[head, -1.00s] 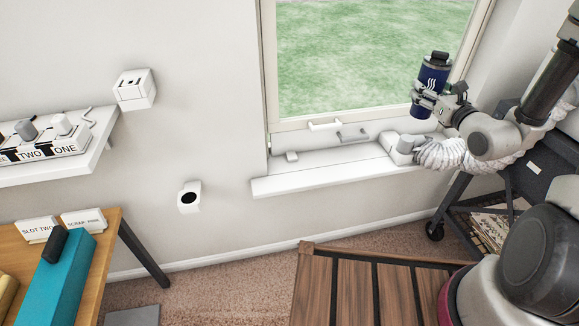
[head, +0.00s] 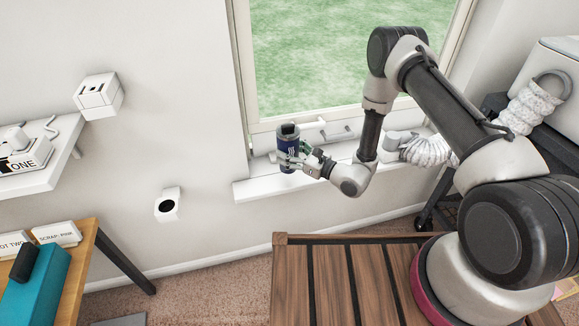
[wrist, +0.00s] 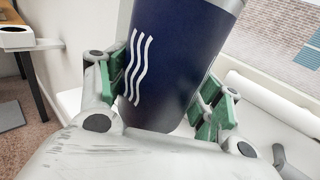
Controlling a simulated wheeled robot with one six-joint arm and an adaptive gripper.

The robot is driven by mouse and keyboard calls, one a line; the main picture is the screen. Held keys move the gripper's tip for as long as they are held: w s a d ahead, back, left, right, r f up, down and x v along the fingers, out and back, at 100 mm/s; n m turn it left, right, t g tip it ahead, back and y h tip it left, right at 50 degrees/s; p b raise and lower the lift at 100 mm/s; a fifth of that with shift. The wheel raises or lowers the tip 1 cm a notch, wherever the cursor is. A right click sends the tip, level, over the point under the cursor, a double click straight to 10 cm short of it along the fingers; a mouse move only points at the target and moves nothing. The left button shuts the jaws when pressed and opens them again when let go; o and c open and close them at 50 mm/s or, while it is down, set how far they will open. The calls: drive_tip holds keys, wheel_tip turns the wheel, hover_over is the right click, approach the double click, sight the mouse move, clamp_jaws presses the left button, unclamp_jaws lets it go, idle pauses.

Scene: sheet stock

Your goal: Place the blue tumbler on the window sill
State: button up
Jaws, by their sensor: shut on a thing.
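The blue tumbler (head: 289,146) is dark blue with a black lid and white wavy lines. It is upright at the left part of the white window sill (head: 255,187) in the head view. My gripper (head: 292,160) is shut on it from the right side. In the wrist view the tumbler (wrist: 176,60) fills the middle, between the green pads of my gripper (wrist: 168,98).
A white hose (head: 428,151) with its end piece lies on the sill's right part. Window handles (head: 308,134) stick out behind the sill. A white box (head: 98,95) and a smaller one (head: 168,204) are on the wall to the left. A slatted wooden surface (head: 340,280) lies below.

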drive_tip(key=shift+f, duration=2.55)
drive_tip(key=shift+f, duration=0.1)
drive_tip(key=o, duration=1.2)
